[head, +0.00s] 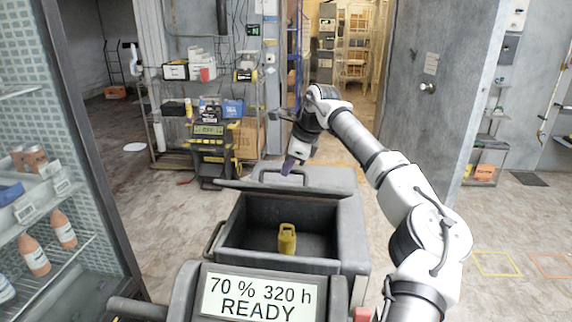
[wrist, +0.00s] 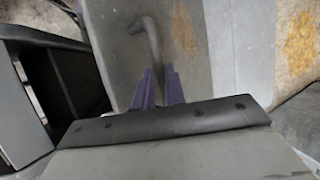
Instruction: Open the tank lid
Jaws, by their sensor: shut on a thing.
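The grey tank (head: 330,268) stands open in front of me in the head view, with a yellow object (head: 287,238) inside. The tank lid (head: 285,188) is raised at the tank's far side and shows almost edge-on. My gripper (head: 289,166) is at the lid's far side, its purple fingers pointing down. In the wrist view the fingers (wrist: 158,90) are close together at the lid's dark riveted edge strip (wrist: 165,122). A bent grey bar (wrist: 150,38) runs down to them. The fingers hide the exact contact, so I cannot tell whether they grip bar or edge.
A display console (head: 262,296) stands in front of the tank. A glass-door cabinet with bottles (head: 35,256) is close on the left. A yellow-black machine (head: 212,150) and shelving stand behind. A grey door (head: 430,120) is at the right. The floor right of the tank is clear.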

